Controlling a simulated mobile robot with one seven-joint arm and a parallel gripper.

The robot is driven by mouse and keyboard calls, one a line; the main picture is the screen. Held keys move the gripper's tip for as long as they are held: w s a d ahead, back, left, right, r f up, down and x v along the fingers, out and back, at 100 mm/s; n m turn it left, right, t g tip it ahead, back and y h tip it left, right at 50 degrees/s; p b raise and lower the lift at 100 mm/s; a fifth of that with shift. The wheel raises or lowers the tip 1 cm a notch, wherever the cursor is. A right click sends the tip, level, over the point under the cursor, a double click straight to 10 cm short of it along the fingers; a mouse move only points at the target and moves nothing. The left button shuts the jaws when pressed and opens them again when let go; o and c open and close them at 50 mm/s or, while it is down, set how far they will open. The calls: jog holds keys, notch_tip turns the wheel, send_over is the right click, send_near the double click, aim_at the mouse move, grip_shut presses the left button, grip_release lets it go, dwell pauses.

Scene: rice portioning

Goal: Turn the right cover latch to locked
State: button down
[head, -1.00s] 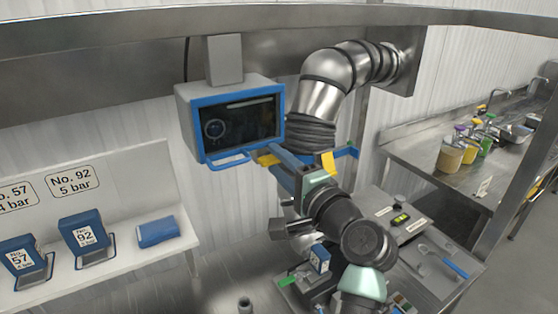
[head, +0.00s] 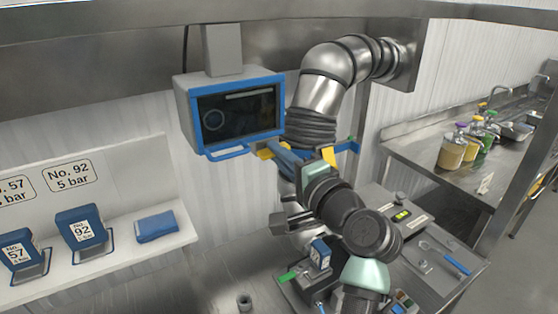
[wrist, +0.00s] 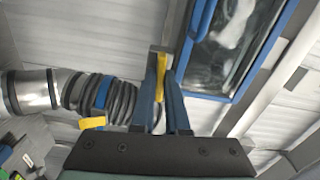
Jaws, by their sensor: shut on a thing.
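The cover is a grey box with a blue-framed dark window (head: 238,108) and a blue handle (head: 228,153) below it. A yellow latch (head: 264,152) shows at its lower right corner, partly behind my gripper. My gripper (head: 275,149) reaches up to it from the lower right. In the wrist view its two blue fingers (wrist: 166,82) are shut on the yellow latch (wrist: 161,66), which stands between them beside the window frame (wrist: 202,40). The fingers hide part of the latch, so I cannot tell whether it is fully turned.
A ribbed metal duct (head: 312,122) rises just right of the cover. A yellow tag (head: 328,157) and a blue bar (head: 345,148) are below it. A shelf (head: 120,246) with blue packs is at the left. A bench with instruments (head: 440,250) is at the lower right.

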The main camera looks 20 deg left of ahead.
jog(key=shift+n+b, duration=8.4)
jog(key=shift+b, duration=0.4)
jog(key=c, duration=0.9)
grip_release()
